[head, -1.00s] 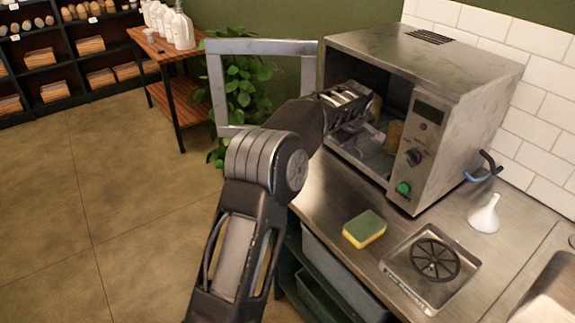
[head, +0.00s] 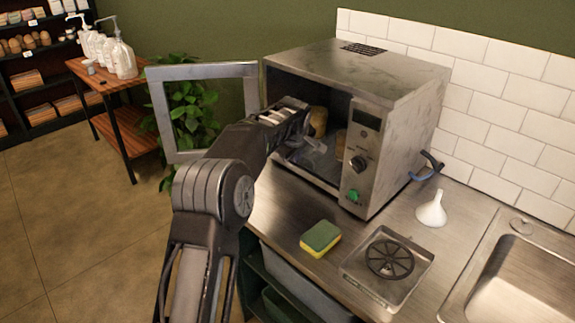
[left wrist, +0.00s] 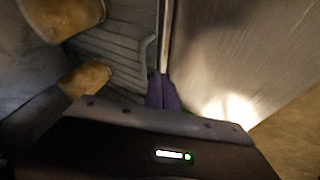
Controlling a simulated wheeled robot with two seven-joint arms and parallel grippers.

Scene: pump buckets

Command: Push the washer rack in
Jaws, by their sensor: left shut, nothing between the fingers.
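The washer (head: 355,75) is a steel box on the counter with its front door (head: 160,110) swung open to the left. Inside its dark opening are tan, round-sided vessels (head: 318,121); they also show in the left wrist view (left wrist: 70,15). A grey ribbed surface, seemingly the washer rack (left wrist: 115,50), lies beside them in the left wrist view; in the head view it is mostly hidden. My left gripper (head: 306,148) reaches into the opening, shut and empty. Its purple fingertips (left wrist: 163,93) are close to the rack's edge; contact cannot be told. My right gripper is not seen.
A green-yellow sponge (head: 320,238), a rinser tray (head: 388,258) and a white funnel (head: 432,210) stand on the counter (head: 285,215), with a sink (head: 525,285) at right. A plant (head: 187,115) and a wooden cart (head: 115,130) with bottles are behind the door.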

